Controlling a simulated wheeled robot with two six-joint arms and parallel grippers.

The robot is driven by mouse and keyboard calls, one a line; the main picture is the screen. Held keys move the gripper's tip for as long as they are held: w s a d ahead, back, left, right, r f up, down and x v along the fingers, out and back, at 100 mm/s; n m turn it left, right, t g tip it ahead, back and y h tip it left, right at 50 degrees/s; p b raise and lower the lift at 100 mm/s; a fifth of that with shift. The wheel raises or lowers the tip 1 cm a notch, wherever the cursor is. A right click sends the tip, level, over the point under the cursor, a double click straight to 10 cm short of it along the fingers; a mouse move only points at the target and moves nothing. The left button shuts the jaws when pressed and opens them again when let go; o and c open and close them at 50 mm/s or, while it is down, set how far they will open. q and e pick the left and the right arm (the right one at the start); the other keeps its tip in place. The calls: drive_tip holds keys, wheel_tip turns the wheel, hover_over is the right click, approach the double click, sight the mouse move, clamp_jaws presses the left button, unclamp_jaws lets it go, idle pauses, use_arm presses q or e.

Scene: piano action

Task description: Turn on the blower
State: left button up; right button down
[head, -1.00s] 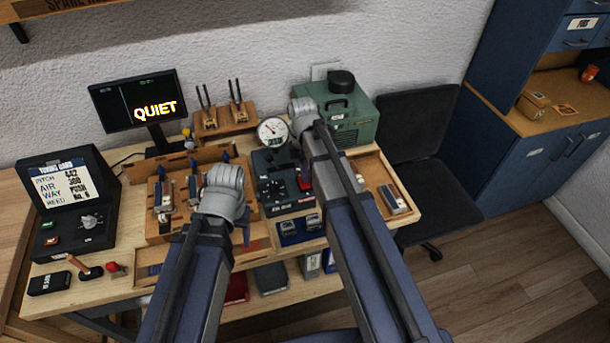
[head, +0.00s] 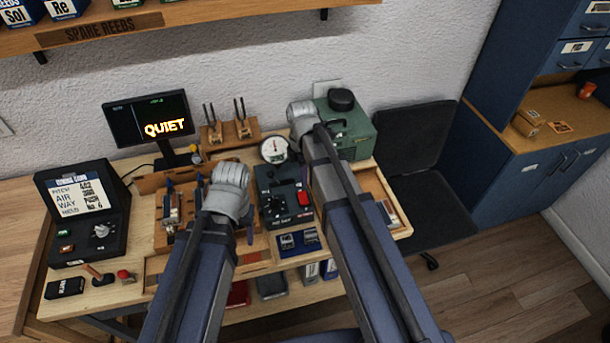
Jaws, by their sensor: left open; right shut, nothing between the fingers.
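A green box with a black round cap (head: 350,128), which may be the blower, stands at the back right of the bench, partly hidden by my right arm. In front of it is a black control unit (head: 272,185) with knobs, a red switch (head: 303,198) and a round white gauge (head: 274,149). My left gripper (head: 249,234) is open, low over the bench in front of the control unit, mostly hidden by its wrist. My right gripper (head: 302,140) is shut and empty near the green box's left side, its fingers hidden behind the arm.
A screen reading QUIET (head: 150,118) stands at the back. A tuning card console (head: 85,210) is at the left. Wooden racks and trays crowd the bench middle. A black chair (head: 425,160) stands at the right, and a spare reeds shelf (head: 190,25) hangs above.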

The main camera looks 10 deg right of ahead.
use_arm(q)
wheel_tip(320, 180, up, 6)
drive_tip(key=p, duration=0.5)
use_arm(e)
wheel_tip(320, 180, up, 6)
drive_tip(key=shift+s, duration=0.35)
use_arm(q)
drive_tip(key=shift+d, duration=0.1)
use_arm(e)
drive_tip(key=shift+d, duration=0.1)
use_arm(q)
wheel_tip(320, 180, down, 10)
drive_tip(key=b, duration=1)
drive_tip(key=shift+r, duration=0.15)
use_arm(e)
drive_tip(key=s+a+f+m, duration=0.4)
drive_tip(key=s+f+m, duration=0.1)
drive_tip(key=s+m, duration=0.2)
drive_tip(key=s+a+f+m+h, duration=0.1)
drive_tip(key=s+a+f+m, duration=0.3)
drive_tip(key=s+m, duration=0.3)
drive_tip(key=shift+s+a+f+m+t, duration=0.15)
drive_tip(key=shift+a+f+m+t, duration=0.15)
drive_tip(key=shift+f+t, duration=0.1)
